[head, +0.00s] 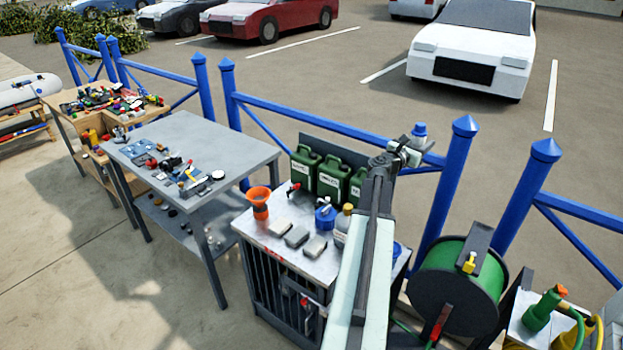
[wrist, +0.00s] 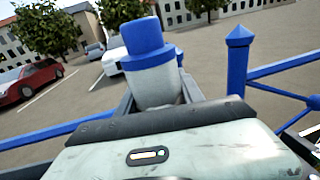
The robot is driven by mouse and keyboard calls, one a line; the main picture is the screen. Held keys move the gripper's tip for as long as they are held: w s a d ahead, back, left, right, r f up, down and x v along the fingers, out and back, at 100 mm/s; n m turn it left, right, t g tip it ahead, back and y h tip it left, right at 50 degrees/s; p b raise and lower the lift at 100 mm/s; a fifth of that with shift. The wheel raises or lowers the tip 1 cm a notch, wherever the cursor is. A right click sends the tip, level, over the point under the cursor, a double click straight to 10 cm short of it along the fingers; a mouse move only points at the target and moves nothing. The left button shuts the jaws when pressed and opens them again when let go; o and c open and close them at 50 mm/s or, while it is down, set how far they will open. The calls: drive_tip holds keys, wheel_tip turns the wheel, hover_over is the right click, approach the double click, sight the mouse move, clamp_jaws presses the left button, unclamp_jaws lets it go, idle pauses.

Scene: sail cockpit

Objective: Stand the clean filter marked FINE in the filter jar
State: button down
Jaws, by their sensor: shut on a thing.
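My gripper (head: 408,150) is raised above the bench at the blue fence and is shut on a white cylinder with a blue top (head: 419,131). In the wrist view the gripper (wrist: 157,94) holds the white cylinder (wrist: 155,84) nearly upright, blue end up. No FINE marking shows on it, so I cannot tell if it is the clean filter. A blue round vessel (head: 325,216) stands on the light bench top; I cannot tell if it is the filter jar. Another blue thing (head: 398,250) is partly hidden behind my arm.
A pale bottle (head: 343,224) stands beside my arm. A green hose reel (head: 460,280) is on the right, a cluttered grey table (head: 230,150) on the left.

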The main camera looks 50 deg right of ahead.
wheel_tip(320, 180, down, 36)
drive_tip(key=a+n+t+b, duration=0.1)
drive_tip(key=t+b, duration=0.1)
drive_tip(key=b, duration=3.4)
drive_tip(key=shift+w+a+n+t, duration=0.2)
drive_tip(key=shift+w+n+t, duration=0.2)
wheel_tip(320, 180, down, 11)
drive_tip(key=b, duration=1.1)
drive_tip(key=shift+r, duration=0.2)
drive_tip(key=shift+s+a+f, duration=0.1)
drive_tip(key=shift+a, duration=0.05)
drive_tip(key=c, duration=0.7)
unclamp_jaws()
drive_tip(key=shift+a, duration=0.15)
drive_tip(key=shift+c, duration=0.2)
drive_tip(key=shift+s, duration=0.1)
